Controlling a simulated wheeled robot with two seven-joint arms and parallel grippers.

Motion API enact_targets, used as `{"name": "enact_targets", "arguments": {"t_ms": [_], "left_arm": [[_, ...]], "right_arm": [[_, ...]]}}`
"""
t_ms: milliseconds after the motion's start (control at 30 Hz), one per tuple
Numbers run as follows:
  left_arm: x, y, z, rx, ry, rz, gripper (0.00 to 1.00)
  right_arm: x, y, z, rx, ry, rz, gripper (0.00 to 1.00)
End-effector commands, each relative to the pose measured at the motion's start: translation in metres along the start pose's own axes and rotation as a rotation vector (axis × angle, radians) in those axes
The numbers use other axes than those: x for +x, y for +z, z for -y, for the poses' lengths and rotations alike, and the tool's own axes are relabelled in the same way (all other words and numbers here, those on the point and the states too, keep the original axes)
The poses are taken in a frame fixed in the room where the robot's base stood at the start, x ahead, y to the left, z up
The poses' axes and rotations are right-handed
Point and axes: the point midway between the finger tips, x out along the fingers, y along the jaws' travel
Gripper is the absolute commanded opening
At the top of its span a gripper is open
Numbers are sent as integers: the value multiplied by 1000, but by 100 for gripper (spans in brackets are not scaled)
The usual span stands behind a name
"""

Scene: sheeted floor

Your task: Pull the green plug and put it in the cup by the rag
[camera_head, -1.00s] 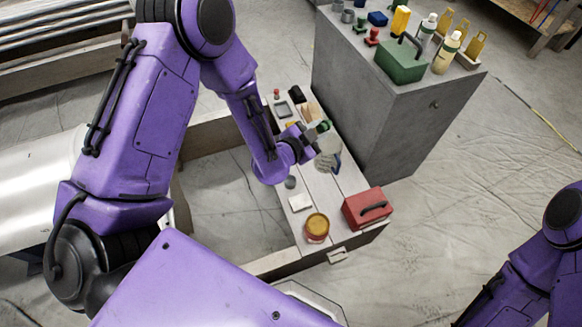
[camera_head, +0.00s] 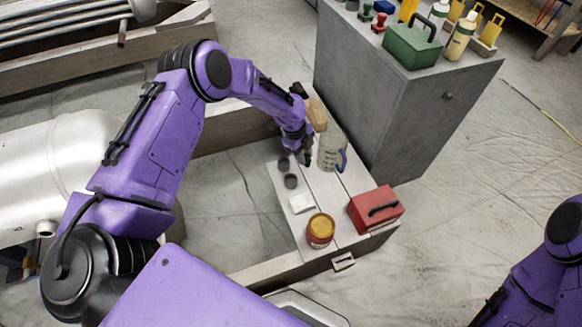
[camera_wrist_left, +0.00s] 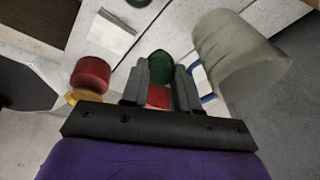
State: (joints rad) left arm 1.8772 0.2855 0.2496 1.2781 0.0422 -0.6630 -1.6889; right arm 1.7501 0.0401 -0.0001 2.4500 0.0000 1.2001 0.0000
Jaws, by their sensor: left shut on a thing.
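My left gripper (camera_head: 303,157) points down over the bench, left of the clear jug. In the left wrist view, its two fingers (camera_wrist_left: 160,85) are shut on the green plug (camera_wrist_left: 160,67). The plug is hardly visible in the head view. A dark round cup-like thing (camera_head: 291,181) stands on the bench just behind the white folded rag (camera_head: 302,203), with a second dark round one (camera_head: 284,164) behind it. The rag also shows in the left wrist view (camera_wrist_left: 106,34). My right gripper is out of view; only its arm shows at lower right.
The clear jug (camera_head: 331,150) with a blue handle stands close to my left gripper. A red and yellow tin (camera_head: 320,231) and a red toolbox (camera_head: 376,209) stand at the bench's near end. A grey cabinet (camera_head: 390,110) carries a green toolbox (camera_head: 412,45) and bottles.

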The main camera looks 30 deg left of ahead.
Motion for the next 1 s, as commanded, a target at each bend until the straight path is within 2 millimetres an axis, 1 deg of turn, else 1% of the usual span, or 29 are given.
{"name": "enact_targets", "arguments": {"t_ms": [33,100,200,333,433,567,800,900,1000], "left_arm": [[19,10,-6,70,47,54,0],[29,24,-16,159,103,120,0],[32,37,-27,246,148,184,0],[31,42,-32,277,160,206,0],[38,43,-32,275,160,205,0],[53,46,-35,273,160,204,0],[85,54,-39,273,159,204,0],[93,55,-40,272,159,204,0],[95,56,-40,273,159,204,0]], "right_arm": [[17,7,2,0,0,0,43],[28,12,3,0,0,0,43],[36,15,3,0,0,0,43],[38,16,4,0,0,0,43],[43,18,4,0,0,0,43],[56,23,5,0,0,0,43],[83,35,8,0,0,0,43],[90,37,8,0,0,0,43],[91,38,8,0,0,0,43]]}}
